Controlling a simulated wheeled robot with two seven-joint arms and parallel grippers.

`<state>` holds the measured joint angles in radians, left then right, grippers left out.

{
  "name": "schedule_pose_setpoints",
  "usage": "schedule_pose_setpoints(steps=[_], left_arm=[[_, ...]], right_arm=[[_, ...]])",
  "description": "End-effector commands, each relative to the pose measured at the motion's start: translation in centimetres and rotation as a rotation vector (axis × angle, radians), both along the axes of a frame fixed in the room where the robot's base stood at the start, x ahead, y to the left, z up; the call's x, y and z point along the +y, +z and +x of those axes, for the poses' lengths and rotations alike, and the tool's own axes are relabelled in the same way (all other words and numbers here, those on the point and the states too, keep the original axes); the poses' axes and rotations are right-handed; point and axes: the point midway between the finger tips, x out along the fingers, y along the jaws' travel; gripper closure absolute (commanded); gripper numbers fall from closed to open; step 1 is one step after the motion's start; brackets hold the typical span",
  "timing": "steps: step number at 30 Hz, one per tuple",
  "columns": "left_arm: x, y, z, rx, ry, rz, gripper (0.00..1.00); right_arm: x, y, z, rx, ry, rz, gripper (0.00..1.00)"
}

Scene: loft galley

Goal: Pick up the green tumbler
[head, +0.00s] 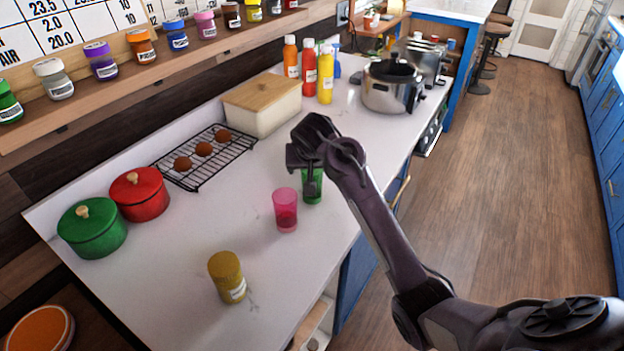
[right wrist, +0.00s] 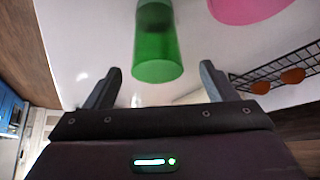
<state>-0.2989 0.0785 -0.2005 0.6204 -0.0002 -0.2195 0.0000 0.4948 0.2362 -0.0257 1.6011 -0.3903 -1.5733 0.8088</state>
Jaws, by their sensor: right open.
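The green tumbler (head: 312,188) stands on the white counter, partly hidden behind my right gripper (head: 307,170) in the head view. In the right wrist view the green tumbler (right wrist: 157,45) shows ahead of the open fingers of my right gripper (right wrist: 162,82), roughly centred between them. The gripper is empty, and I cannot tell how far it is from the tumbler. A pink tumbler (head: 286,212) stands close by on the left, and it also shows in the right wrist view (right wrist: 245,8). My left gripper is not in view.
A yellow-lidded jar (head: 227,277) stands nearer the front. Red (head: 140,195) and green (head: 92,230) pots, a wire rack (head: 190,165) with brown balls and a wooden-lidded box (head: 262,108) line the back. Bottles (head: 326,80) and a steel cooker (head: 391,90) stand farther along.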

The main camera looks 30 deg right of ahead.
Motion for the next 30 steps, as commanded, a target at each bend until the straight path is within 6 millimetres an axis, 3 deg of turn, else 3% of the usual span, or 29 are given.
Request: schedule_pose_setpoints(steps=[8,12,19,30], left_arm=[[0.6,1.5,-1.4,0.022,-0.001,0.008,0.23],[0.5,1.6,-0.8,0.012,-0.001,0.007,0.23],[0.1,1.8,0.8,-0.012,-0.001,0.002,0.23],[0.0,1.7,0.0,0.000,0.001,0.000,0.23]], right_arm=[[-1.3,-3.0,2.0,0.002,0.000,-0.003,0.21],[-1.6,-4.1,2.5,0.000,-0.001,-0.002,0.21],[-1.6,-4.2,2.5,-0.002,0.000,-0.001,0.21],[-1.6,-4.2,2.5,-0.001,-0.001,-0.001,0.70]])
